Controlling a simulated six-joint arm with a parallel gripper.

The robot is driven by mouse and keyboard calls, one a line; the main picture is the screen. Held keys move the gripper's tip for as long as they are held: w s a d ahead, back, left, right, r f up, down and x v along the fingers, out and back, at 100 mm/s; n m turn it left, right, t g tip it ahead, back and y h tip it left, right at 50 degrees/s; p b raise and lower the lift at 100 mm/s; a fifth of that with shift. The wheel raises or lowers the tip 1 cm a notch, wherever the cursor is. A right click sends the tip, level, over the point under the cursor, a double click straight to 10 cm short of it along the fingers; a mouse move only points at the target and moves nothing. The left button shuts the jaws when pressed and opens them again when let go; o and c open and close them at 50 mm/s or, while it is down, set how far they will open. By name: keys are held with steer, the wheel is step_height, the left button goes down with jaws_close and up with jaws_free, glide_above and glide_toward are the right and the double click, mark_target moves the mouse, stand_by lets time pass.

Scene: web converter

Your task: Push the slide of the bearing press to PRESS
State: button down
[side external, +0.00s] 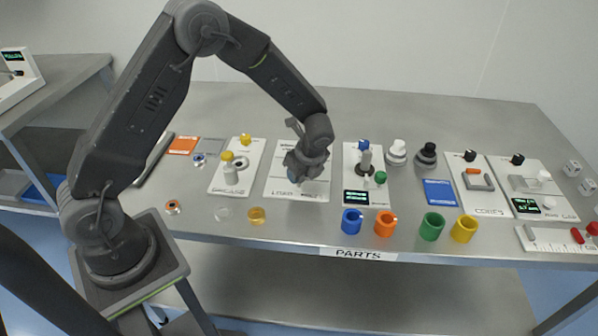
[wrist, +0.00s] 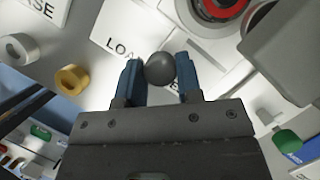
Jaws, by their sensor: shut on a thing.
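The bearing press is a white panel (side external: 283,188) under my gripper (side external: 303,168) in the side view. Its label starting "LOA" shows in the wrist view, partly covered. A dark round knob (wrist: 160,70), apparently the slide's handle, sits between the blue fingers of my gripper (wrist: 159,75). The fingers are closed against its two sides. A round fitting with a red ring (wrist: 226,8) shows at the top of the wrist view. The slide's track is mostly hidden by the gripper, and no PRESS mark is readable.
To the left is a panel with yellow knobs (side external: 245,140). To the right is a panel with a post and green display (side external: 355,197). Several coloured rings, such as the blue one (side external: 352,222), stand along the front edge. Clear bench lies behind the panels.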

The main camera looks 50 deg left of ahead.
steer(key=shift+w+d, duration=1.35)
steer(key=shift+d, duration=0.05)
steer(key=c, duration=0.8)
jaws_free()
steer(key=shift+v, duration=6.9)
